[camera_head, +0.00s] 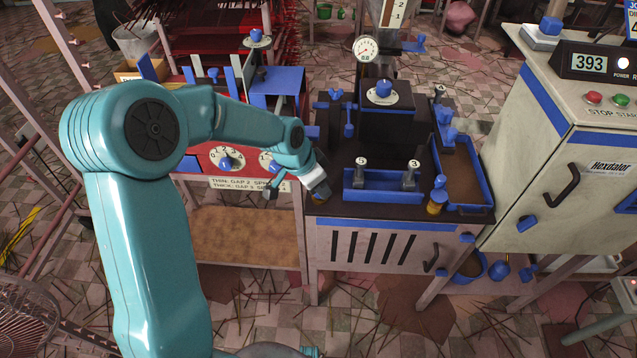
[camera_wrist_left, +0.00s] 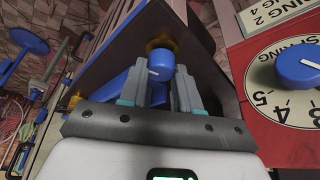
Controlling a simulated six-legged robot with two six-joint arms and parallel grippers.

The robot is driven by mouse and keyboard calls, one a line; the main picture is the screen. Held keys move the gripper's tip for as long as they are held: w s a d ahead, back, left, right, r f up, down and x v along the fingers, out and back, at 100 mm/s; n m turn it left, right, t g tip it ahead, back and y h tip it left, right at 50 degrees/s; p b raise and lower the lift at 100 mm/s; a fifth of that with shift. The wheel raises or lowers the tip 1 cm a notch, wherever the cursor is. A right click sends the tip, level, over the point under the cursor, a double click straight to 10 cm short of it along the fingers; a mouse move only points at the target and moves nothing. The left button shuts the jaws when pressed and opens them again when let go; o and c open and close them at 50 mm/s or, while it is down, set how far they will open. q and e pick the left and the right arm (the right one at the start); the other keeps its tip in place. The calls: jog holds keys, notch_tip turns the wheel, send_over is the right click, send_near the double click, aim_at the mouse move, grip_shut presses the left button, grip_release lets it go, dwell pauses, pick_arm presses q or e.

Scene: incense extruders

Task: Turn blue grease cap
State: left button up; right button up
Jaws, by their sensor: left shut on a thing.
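The blue grease cap (camera_wrist_left: 161,62), with a white mark on its face and a brass-coloured body (camera_wrist_left: 160,44) beyond it, is between the two fingers of my left gripper (camera_wrist_left: 160,84) in the left wrist view. The gripper is shut on the cap. In the head view my left gripper (camera_head: 318,190) is at the left front corner of the dark machine top, and it hides the cap there. Another blue cap (camera_head: 440,181) on a brass cup (camera_head: 436,204) stands at the right front of the same top. My right gripper is not in view.
A red panel with dial knobs (camera_head: 226,161) is close to the left of my gripper; a knob (camera_wrist_left: 302,66) shows at right in the wrist view. A blue bracket with two numbered levers (camera_head: 382,190) stands to the gripper's right. A beige cabinet (camera_head: 575,150) is farther right.

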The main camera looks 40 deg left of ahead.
pick_arm(q)
jog(key=o, duration=1.1)
jog(key=shift+c, duration=0.2)
jog(key=shift+r, duration=0.25)
jog(key=s+a+b, duration=0.1)
jog(key=s+a, duration=0.3)
jog(key=s, duration=0.7)
jog(key=shift+s+a+r, duration=0.3)
jog(key=shift+a, duration=0.05)
